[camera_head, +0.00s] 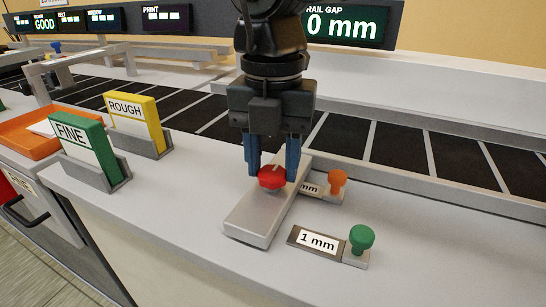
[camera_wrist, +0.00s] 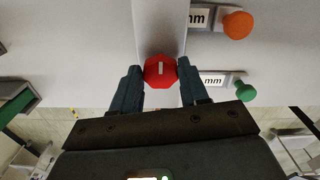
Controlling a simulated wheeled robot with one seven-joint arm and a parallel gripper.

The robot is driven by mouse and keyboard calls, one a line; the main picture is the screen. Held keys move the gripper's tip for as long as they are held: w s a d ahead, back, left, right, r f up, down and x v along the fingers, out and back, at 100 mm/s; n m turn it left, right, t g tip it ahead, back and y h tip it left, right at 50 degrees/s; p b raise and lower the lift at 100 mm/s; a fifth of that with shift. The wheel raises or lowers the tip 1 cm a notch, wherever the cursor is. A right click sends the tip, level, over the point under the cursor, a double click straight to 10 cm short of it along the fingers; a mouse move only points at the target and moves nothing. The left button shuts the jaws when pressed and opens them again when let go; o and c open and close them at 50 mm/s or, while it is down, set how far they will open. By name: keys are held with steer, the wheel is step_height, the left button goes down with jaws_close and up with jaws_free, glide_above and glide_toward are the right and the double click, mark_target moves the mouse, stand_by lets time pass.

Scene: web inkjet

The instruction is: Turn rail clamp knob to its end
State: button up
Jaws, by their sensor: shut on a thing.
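The rail clamp knob (camera_head: 271,178) is red and sits on top of a grey metal block (camera_head: 248,220). In the wrist view the knob (camera_wrist: 160,71) shows a pale line mark that runs roughly up and down in the picture. My gripper (camera_head: 272,165) points down over the block, with one blue finger on each side of the knob. In the wrist view the fingers (camera_wrist: 160,78) are shut on the knob's sides. A display (camera_head: 345,25) at the back reads "RAIL GAP 0 mm".
An orange-knobbed gauge (camera_head: 337,182) and a green-knobbed "1 mm" gauge (camera_head: 318,241) lie right of the block. Green "FINE" (camera_head: 84,146) and yellow "ROUGH" (camera_head: 136,122) cards stand in holders at left. A dark conveyor (camera_head: 400,150) runs behind. The counter's front edge is close.

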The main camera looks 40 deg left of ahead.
mark_target(273, 169)
steer(key=o, duration=1.1)
steer(key=shift+c, duration=0.2)
step_height(273, 169, up, 8)
steer(key=shift+f+p, duration=0.1)
steer(key=shift+p, duration=0.4)
